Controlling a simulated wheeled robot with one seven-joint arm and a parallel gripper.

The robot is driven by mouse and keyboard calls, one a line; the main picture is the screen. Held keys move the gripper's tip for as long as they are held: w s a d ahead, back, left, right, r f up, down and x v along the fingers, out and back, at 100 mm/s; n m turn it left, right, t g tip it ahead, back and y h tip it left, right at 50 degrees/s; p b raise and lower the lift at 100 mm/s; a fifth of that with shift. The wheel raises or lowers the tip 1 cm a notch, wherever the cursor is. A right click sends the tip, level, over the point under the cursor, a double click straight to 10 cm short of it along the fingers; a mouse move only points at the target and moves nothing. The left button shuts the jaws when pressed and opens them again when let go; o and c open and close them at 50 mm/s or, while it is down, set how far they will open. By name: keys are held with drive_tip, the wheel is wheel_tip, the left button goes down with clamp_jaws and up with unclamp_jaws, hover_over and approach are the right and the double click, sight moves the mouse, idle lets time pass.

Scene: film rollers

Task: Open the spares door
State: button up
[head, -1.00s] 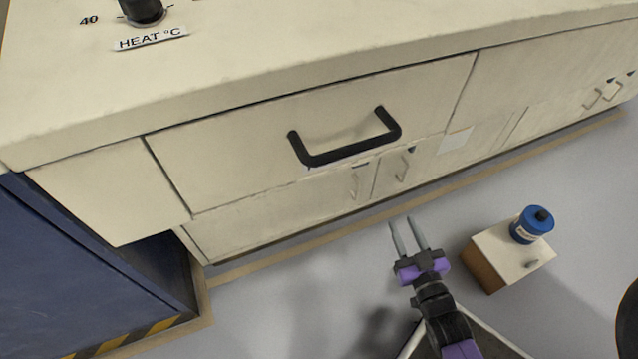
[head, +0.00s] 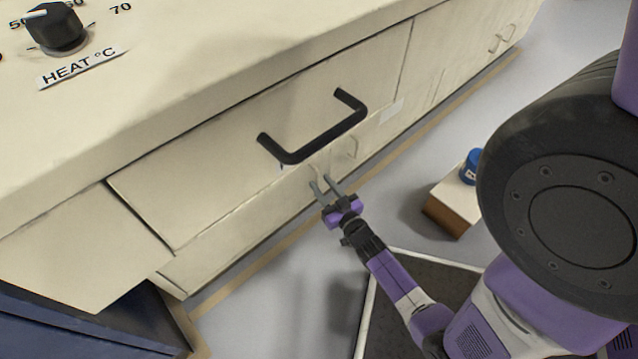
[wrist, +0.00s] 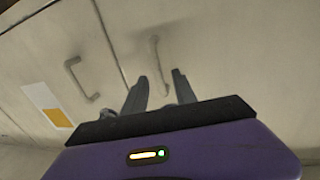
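Pale cupboard doors (head: 230,240) sit low under a wide drawer. Two slim grey door handles show in the wrist view, a left handle (wrist: 82,80) and a right handle (wrist: 155,62), with a dark seam between them. The doors look shut. No readable "spares" lettering shows, so I cannot tell which door bears that name. My gripper (head: 320,181) is open and empty, its fingers pointing at the door front. In the wrist view my gripper (wrist: 158,82) has its two fingertips on either side of the right handle's lower end; I cannot tell whether they touch it.
A large black drawer handle (head: 315,135) juts out above my gripper. A box (head: 450,205) with a blue canister (head: 472,166) stands on the floor to the right. A dark blue cabinet (head: 80,325) is at lower left. Clear floor lies before the doors.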

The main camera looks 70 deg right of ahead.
drive_tip(key=shift+x, duration=0.8)
clamp_jaws()
idle(0.9)
